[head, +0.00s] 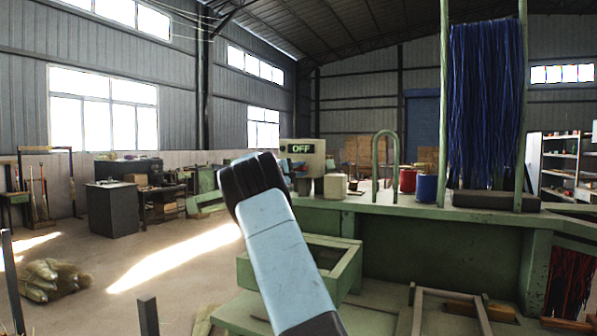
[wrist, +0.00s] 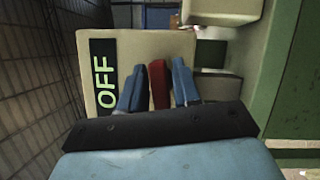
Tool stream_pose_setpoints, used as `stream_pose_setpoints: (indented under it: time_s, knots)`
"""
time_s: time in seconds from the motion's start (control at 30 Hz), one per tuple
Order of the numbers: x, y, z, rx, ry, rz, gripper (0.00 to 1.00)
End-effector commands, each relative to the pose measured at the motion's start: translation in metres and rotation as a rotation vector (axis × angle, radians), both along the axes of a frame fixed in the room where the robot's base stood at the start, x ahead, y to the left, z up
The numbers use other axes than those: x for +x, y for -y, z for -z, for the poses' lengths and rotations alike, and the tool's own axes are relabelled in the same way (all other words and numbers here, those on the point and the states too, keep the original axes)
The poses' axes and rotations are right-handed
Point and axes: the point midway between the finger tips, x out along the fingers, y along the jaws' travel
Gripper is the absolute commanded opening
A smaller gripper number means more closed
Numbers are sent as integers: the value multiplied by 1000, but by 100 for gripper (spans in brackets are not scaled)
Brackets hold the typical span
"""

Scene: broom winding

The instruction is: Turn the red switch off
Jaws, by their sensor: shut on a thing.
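The switch box (head: 310,152) is a beige box on the left end of the green machine, with a black label reading OFF. In the wrist view the box (wrist: 180,45) fills the middle, and the OFF label (wrist: 104,78) is left of my fingers. The red switch (wrist: 158,85) stands between the two blue fingers of my gripper (wrist: 157,84), which is shut on it. In the head view my arm and dark wrist hide the switch and my fingers.
The green machine bench (head: 440,207) spans the right side. A green metal hoop (head: 386,140), a red spool (head: 408,180) and a blue spool (head: 427,187) stand on it. Blue bristles (head: 487,100) hang above. Open floor (head: 120,255) lies at left.

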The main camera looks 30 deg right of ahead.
Motion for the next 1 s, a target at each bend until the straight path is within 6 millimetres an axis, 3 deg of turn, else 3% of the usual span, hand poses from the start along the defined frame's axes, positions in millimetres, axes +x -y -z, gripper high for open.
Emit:
stream_pose_setpoints:
  time_s: [0.4, 0.97, 1.0]
  knots:
    - [-2, 4, 4, 122, 150, 8, 1]
    - [-1, 3, 6, 141, 172, 6, 1]
    - [-1, 2, 6, 141, 171, 6, 33]
